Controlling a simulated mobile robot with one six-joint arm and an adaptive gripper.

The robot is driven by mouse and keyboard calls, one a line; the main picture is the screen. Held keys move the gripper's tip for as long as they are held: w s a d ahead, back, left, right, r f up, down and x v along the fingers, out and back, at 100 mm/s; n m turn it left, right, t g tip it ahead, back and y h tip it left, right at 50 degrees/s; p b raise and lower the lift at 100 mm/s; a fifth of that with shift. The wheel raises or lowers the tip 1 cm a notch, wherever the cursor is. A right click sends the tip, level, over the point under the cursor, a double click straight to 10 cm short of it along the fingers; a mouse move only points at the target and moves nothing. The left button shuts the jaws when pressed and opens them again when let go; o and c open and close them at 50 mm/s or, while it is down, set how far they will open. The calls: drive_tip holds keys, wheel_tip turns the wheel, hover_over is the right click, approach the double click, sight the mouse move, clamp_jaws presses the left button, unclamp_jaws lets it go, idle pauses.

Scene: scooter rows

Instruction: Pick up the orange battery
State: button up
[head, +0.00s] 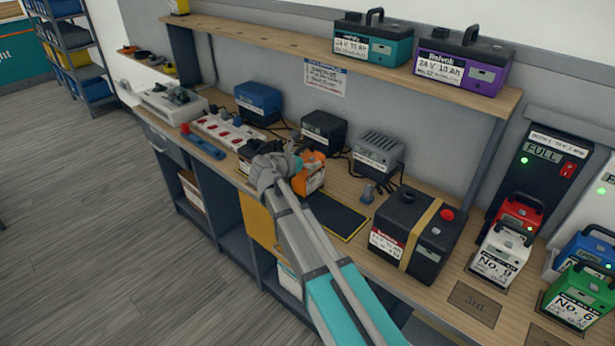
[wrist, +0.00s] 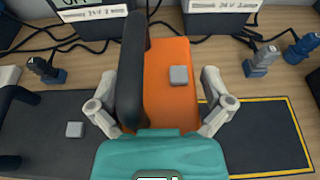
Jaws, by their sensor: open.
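The orange battery (head: 311,178) stands on the workbench by a black mat with a yellow border (head: 338,216), partly hidden behind my arm in the head view. In the wrist view the orange battery (wrist: 170,90) lies straight below, with a black handle (wrist: 131,70) along its left side and a grey square on its top. My gripper (wrist: 160,108) is open, with one finger on each side of the battery. I cannot tell whether either finger touches it. In the head view my gripper (head: 284,166) is right at the battery.
A dark battery (wrist: 45,125) lies close on the left. Chargers (head: 378,153) and cables stand behind. A large black battery with a yellow strap (head: 415,235) is to the right. A shelf (head: 340,50) with teal and purple batteries hangs above. Red, white, blue and green batteries stand far right.

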idle(0.6)
drive_tip(key=c, duration=1.1)
drive_tip(key=shift+o, duration=0.2)
drive_tip(key=shift+w+r+p, duration=0.1)
drive_tip(key=shift+r+p, duration=0.1)
drive_tip(key=shift+p, duration=0.1)
drive_tip(key=shift+r+p, duration=1.2)
drive_tip(key=shift+r, duration=0.05)
drive_tip(key=s+r+p, duration=1)
drive_tip(key=s, duration=0.4)
drive_tip(key=shift+d, duration=0.3)
